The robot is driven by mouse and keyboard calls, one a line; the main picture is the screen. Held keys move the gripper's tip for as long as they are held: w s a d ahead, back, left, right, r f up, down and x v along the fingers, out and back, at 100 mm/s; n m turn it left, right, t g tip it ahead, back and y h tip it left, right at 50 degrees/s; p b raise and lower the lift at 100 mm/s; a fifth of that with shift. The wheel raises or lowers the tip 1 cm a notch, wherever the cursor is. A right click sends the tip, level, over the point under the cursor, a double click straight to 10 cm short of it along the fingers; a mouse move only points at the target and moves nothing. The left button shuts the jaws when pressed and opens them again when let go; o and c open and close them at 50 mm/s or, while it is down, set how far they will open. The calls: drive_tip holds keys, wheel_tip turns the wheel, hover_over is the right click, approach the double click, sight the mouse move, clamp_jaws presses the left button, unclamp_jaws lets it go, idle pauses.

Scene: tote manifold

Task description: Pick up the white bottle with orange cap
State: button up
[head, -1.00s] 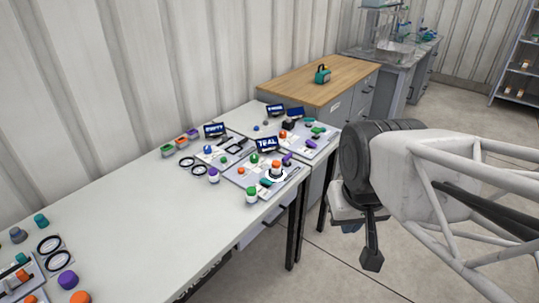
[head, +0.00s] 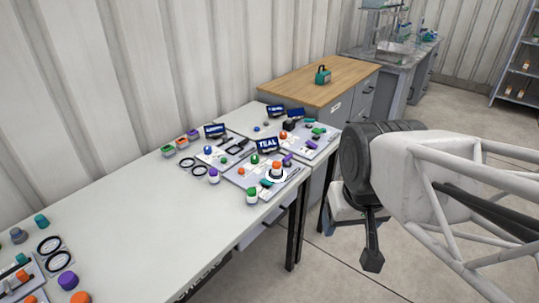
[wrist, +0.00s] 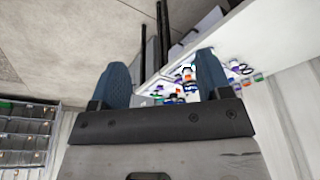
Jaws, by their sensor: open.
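A white bottle with green cap (head: 252,195) and one with purple cap (head: 214,175) stand close by. The TEAL sign (head: 267,146) is behind the bottle. A wooden-topped cabinet (head: 312,79) stands farther back. The table's middle (head: 150,220) is clear.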

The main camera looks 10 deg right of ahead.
idle(0.3)
drive_tip(key=w+d+f+n+g+h, duration=0.2)
drive_tip(key=w+n+h, duration=0.3)
drive_tip(key=w, duration=0.8)
drive_tip(key=n+t+h, duration=0.6)
drive_tip(key=n+h, duration=0.1)
drive_tip(key=n, duration=1.2)
approach(275, 164)
drive_tip(key=x, duration=0.3)
drive_tip(key=shift+w+r, duration=0.15)
drive_tip(key=shift+w, duration=0.05)
drive_tip(key=shift+g, duration=0.3)
drive_tip(key=shift+w+d+f+m, duration=0.15)
drive_tip(key=shift+w+d+f, duration=0.1)
drive_tip(key=shift+d, duration=0.25)
drive_tip(key=shift+w+d+f+m, duration=0.15)
drive_tip(key=shift+w+d+f, duration=0.1)
drive_tip(key=shift+d, duration=0.3)
